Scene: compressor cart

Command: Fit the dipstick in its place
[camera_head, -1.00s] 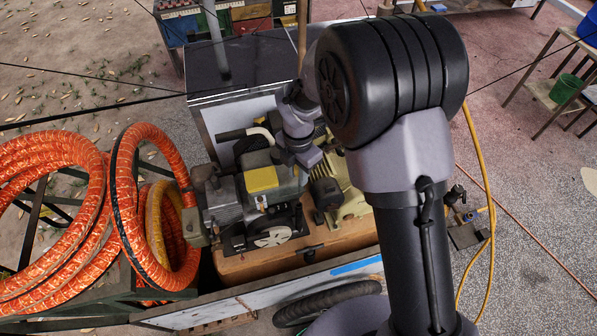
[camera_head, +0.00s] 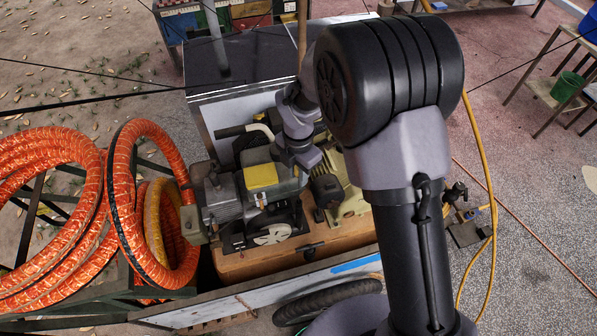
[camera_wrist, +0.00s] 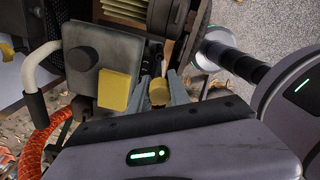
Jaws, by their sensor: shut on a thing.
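The dipstick shows in the wrist view as a yellow knob (camera_wrist: 158,94) between the two grey fingers of my gripper (camera_wrist: 161,88). The gripper is shut on it. The dipstick's lower part is hidden, and I cannot tell whether its tip is in an opening. The compressor's engine (camera_wrist: 88,58) is beside and beyond the fingers, with a yellow block (camera_wrist: 114,90) just left of the held knob.
Thick orange hose coils (camera_head: 60,220) lie left of the cart. A bent pipe with a black grip (camera_wrist: 36,78) rises left of the engine in the wrist view. A yellow-green motor (camera_head: 352,198) sits close to the right of my gripper.

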